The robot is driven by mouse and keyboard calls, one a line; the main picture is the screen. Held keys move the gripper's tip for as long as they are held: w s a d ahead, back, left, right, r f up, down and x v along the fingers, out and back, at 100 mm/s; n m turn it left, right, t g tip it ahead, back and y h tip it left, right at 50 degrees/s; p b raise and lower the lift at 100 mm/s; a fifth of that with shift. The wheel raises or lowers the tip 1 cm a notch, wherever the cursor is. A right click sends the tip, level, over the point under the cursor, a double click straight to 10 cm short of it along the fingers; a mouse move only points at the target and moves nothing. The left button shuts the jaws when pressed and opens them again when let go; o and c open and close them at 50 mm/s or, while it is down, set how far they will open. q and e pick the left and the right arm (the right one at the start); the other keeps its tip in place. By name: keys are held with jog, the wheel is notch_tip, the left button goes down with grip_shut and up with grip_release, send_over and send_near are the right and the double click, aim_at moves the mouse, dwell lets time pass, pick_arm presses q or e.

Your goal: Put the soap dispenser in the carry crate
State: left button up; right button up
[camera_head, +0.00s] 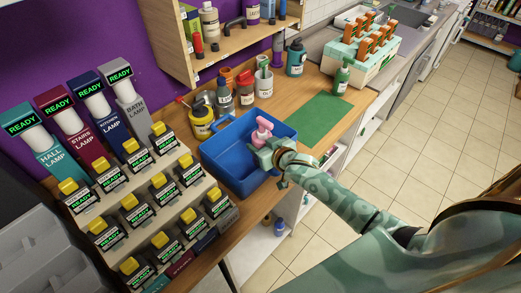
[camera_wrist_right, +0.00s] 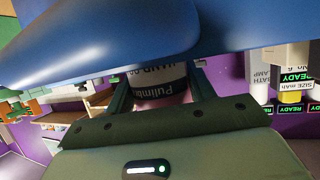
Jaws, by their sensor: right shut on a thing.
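The pink soap dispenser (camera_head: 262,130) is a pump bottle inside the outline of the blue carry crate (camera_head: 222,183), toward its right side. My right gripper (camera_head: 266,152) is shut on it, and the hand hides its lower part. In the right wrist view, the dispenser's dark and white label (camera_wrist_right: 160,84) shows between my right gripper's fingers (camera_wrist_right: 160,98). The crate's blue wall (camera_wrist_right: 70,40) fills the top of that view and covers part of the bottle. I cannot tell whether the bottle touches the crate floor. My left gripper is not in view.
A green mat (camera_head: 308,121) lies to the right, with a green pump bottle (camera_head: 342,76) beyond. A wooden shelf (camera_head: 232,43) hangs above.

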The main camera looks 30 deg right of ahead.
jog(key=shift+f, duration=0.7)
jog(key=shift+w+d+f, duration=0.1)
